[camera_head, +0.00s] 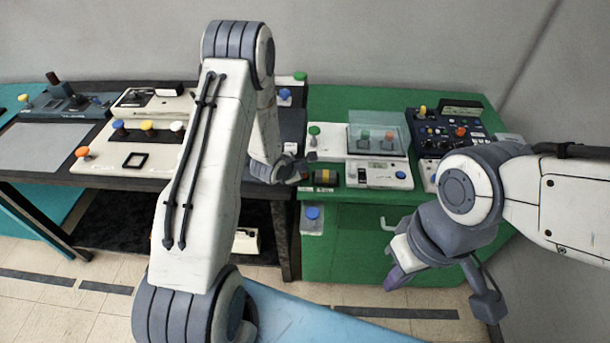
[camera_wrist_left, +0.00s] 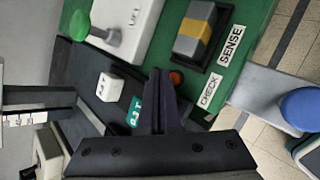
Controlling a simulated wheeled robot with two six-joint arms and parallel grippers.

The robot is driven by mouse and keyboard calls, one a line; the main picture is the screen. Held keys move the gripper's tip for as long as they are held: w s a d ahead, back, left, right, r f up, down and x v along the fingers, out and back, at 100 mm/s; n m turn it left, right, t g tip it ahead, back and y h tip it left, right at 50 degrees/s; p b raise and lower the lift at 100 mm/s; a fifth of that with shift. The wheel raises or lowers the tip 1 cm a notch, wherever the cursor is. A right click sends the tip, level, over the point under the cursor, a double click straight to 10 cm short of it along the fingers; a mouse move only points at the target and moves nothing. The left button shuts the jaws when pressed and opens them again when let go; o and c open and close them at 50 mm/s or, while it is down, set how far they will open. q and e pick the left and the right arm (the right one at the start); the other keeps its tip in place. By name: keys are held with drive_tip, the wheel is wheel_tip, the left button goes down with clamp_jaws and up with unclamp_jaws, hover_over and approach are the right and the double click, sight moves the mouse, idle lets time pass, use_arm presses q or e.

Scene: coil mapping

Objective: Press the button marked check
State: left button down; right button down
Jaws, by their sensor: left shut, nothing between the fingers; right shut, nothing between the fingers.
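In the left wrist view a white label reading CHECK (camera_wrist_left: 208,91) lies on the green bench edge. A small red-orange button (camera_wrist_left: 177,78) sits beside it, partly hidden by my fingers. My left gripper (camera_wrist_left: 160,74) is shut and empty, its tips right beside the button; I cannot tell if they touch it. In the head view my left gripper (camera_head: 300,174) is at the green bench's left front edge, where the button is hard to make out. My right gripper (camera_head: 392,283) is shut and empty, hanging low in front of the green cabinet.
A yellow-and-grey block (camera_wrist_left: 195,33) sits in a black holder by a SENSE label (camera_wrist_left: 231,45). A blue button (camera_wrist_left: 300,108) is on a grey box at the bench front. A white unit with a green knob (camera_head: 314,130) and a dark control panel (camera_head: 448,130) stand behind.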

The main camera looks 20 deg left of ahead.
use_arm(q)
drive_tip(key=shift+f, duration=0.1)
drive_tip(key=shift+f, duration=0.3)
drive_tip(key=shift+f+b, duration=0.4)
drive_tip(key=shift+f, duration=0.05)
idle(0.7)
drive_tip(key=shift+r, duration=0.15)
drive_tip(key=shift+r+p, duration=0.75)
drive_tip(key=shift+p, duration=0.05)
wheel_tip(320, 180, up, 5)
drive_tip(key=p, duration=0.4)
